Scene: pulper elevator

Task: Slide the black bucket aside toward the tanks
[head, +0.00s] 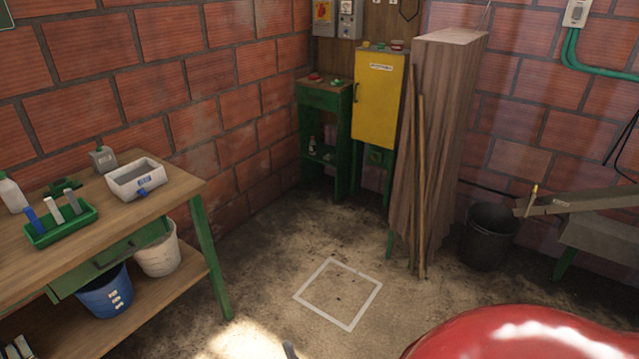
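The black bucket (488,240) stands upright on the concrete floor at the right. It is just right of the tall wooden boards and under the end of a grey metal chute (580,201). Its mouth faces up, and the chute's end overlaps its right rim in the picture. I cannot tell what is inside it. No tanks can be made out in the head view. Neither of my grippers can be made out, and nothing is touching the bucket.
A white square outline (338,293) marks clear floor in the middle. A glossy red rounded surface (530,335) fills the bottom right. Tall boards (440,140) and thin poles (421,190) lean left of the bucket. A workbench (180,185) stands left; a yellow cabinet (378,100) stands behind.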

